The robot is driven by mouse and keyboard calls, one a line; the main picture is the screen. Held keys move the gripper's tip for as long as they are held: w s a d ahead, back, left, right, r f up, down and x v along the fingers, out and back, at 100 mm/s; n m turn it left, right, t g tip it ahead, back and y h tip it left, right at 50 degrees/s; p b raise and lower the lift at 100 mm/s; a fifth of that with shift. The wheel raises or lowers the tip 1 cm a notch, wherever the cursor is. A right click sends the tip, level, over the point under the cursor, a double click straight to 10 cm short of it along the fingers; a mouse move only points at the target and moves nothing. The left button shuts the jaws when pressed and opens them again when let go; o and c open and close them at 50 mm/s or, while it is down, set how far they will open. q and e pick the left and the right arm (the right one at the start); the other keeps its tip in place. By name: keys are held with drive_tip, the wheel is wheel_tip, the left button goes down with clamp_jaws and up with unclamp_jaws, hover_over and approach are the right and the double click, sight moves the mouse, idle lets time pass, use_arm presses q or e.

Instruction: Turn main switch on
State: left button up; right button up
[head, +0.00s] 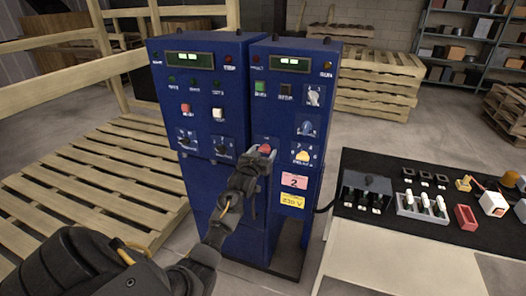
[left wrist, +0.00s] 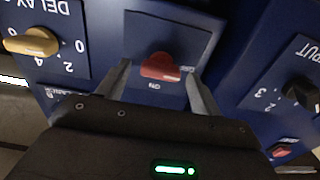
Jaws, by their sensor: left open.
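The main switch is a red rotary knob (head: 265,149) on the front of the right blue cabinet (head: 268,85). In the left wrist view the red knob (left wrist: 160,67) sits on a blue plate, with an "ON" label beside it that appears upside down. My left gripper (head: 262,154) is at the switch, and its two open fingers (left wrist: 158,80) stand on either side of the knob. I cannot tell whether the fingers touch it. My right gripper is not in view.
A yellow delay knob (head: 302,156) and a blue knob (head: 306,128) are close by on the same cabinet. A second blue cabinet (head: 200,90) stands to the left. A black-topped table (head: 385,165) with switches is at right. Wooden pallets (head: 85,190) lie at left.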

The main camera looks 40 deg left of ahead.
use_arm(q)
drive_tip(key=shift+w+a, duration=0.1)
drive_tip(key=shift+w, duration=0.1)
drive_tip(key=c, duration=1)
